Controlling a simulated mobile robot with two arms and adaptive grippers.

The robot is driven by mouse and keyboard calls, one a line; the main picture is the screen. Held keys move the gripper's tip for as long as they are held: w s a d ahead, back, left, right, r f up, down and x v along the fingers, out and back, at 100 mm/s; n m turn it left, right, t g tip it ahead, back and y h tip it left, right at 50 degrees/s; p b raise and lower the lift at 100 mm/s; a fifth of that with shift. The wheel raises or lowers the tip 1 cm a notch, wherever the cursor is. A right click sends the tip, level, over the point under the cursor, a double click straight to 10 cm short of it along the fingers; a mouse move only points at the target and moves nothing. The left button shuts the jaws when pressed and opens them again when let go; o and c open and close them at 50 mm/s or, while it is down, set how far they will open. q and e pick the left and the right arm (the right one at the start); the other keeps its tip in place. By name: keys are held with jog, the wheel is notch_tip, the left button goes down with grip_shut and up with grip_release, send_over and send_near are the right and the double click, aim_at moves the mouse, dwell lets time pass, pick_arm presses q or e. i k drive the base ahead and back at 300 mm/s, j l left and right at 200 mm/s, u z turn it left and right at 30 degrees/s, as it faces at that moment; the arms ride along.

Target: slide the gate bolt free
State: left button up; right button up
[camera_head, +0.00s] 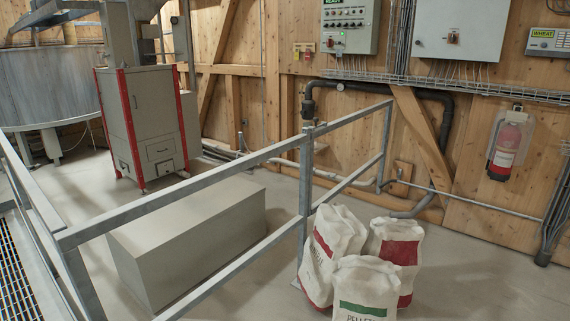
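A grey metal railing (200,181) runs from the lower left to a post (306,195) in the middle, then on to the back right. A small fitting (318,124) shows at the top of this post. I cannot tell whether it is the gate bolt or in what position a bolt stands. No gate is clearly distinct from the rest of the railing. Neither of my grippers is in view.
A long grey block (185,240) stands behind the railing. Several white sacks (343,231) stand right of the post. A red-edged grey cabinet (148,125), a round tank (50,85) and a fire extinguisher (506,146) are farther back. The floor at the lower right is clear.

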aim_at(315, 119)
jog(key=i+z, duration=0.2)
jog(key=i, duration=0.3)
jog(key=i+j+z, duration=0.2)
jog(key=i, duration=0.35)
